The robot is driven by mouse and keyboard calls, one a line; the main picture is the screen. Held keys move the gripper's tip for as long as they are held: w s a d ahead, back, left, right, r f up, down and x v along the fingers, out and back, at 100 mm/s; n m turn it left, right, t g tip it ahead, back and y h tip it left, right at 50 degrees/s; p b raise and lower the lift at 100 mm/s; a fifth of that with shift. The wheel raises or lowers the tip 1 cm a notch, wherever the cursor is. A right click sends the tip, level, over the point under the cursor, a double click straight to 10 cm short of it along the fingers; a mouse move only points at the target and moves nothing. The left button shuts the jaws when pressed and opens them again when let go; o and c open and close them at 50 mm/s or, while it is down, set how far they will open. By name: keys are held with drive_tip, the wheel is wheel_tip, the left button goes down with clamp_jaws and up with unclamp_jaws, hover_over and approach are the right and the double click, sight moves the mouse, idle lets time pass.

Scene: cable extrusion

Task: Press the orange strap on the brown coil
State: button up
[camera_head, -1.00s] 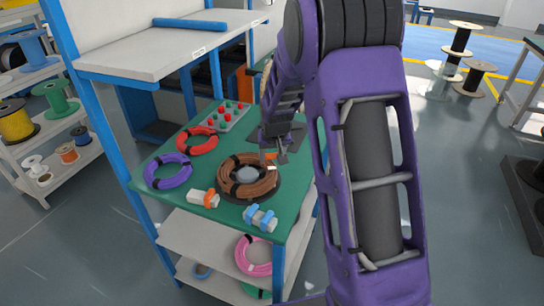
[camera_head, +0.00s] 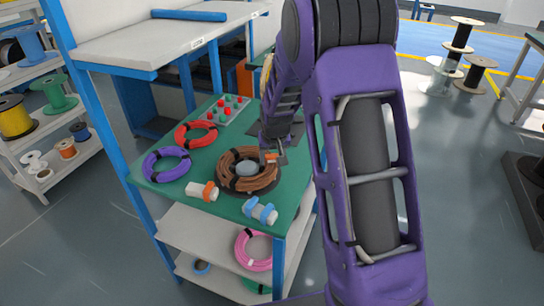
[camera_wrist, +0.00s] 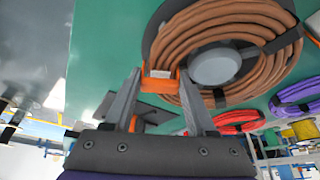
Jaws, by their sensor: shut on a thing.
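The brown coil (camera_head: 240,184) lies on a round dark base on the green table, around a grey hub (camera_head: 247,169). It fills the top of the wrist view (camera_wrist: 235,22). The orange strap (camera_head: 271,156) is at the coil's right edge in the head view. In the wrist view the strap (camera_wrist: 161,85) wraps the coil's edge, with a pale patch on it. My gripper (camera_head: 268,151) is over that edge, its fingers (camera_wrist: 160,78) on either side of the strap and shut on it. Dark bands also cross the coil.
A red coil (camera_head: 196,134), a purple coil (camera_head: 165,165), a white block with an orange band (camera_head: 202,191) and one with a blue band (camera_head: 260,210) lie around the brown coil. A button panel (camera_head: 224,111) is behind. Green tabletop (camera_head: 222,206) is bare between them.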

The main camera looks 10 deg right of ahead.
drive_tip(key=shift+f, duration=0.6)
idle(0.8)
drive_tip(key=o, duration=1.1)
drive_tip(key=shift+c, duration=0.2)
drive_tip(key=shift+a+r, duration=0.1)
drive_tip(key=shift+a, duration=0.05)
drive_tip(key=shift+w+r, duration=0.1)
drive_tip(key=shift+r, duration=0.05)
drive_tip(key=shift+r+p, duration=0.65)
drive_tip(key=shift+r, duration=0.15)
drive_tip(key=shift+r+p, duration=1.8)
drive_tip(key=shift+r, duration=1.2)
